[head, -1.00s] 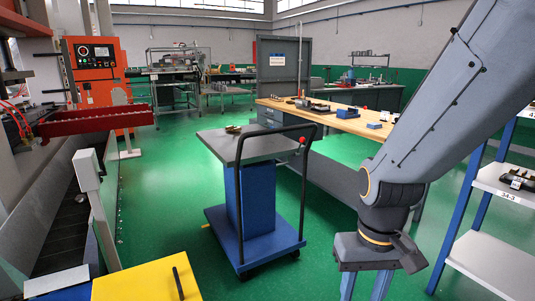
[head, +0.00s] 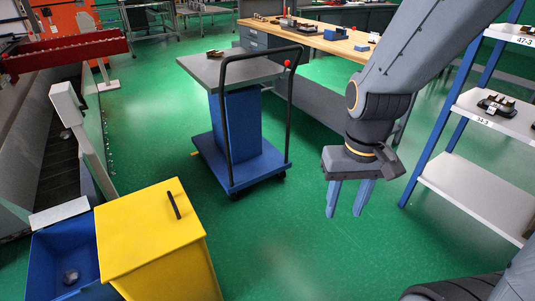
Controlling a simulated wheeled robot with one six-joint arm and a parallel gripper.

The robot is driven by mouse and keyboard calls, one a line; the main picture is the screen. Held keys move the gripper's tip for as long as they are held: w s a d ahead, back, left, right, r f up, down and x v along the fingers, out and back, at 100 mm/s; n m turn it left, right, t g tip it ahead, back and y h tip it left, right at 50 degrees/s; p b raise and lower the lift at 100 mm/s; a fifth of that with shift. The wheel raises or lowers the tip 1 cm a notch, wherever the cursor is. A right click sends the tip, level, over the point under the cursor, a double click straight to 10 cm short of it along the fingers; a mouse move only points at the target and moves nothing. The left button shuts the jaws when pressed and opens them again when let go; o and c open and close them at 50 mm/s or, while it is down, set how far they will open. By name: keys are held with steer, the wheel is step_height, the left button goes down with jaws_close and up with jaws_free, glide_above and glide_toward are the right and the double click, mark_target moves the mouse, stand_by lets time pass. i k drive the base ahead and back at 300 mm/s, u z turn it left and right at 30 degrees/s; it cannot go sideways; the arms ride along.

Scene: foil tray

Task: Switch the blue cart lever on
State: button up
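The blue cart (head: 241,173) stands on the green floor left of my arm, with a grey top plate and a black push-handle frame (head: 226,110). A small red knob (head: 288,63) sits at the right upright of that frame. It may be the lever; its on or off position cannot be made out. My gripper (head: 348,200) hangs pointing down, right of the cart and clear of it. Its two blue fingers are apart with nothing between them.
A small brownish part (head: 214,53) lies on the cart top. A yellow box (head: 150,240) with a black bar and a blue bin (head: 65,262) stand front left. A wooden workbench (head: 325,40) is behind, shelving (head: 490,112) at right. The floor between cart and gripper is clear.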

mark_target(286, 62)
steer(key=u, duration=0.15)
steer(key=i, duration=2.05)
steer(key=u, duration=0.1)
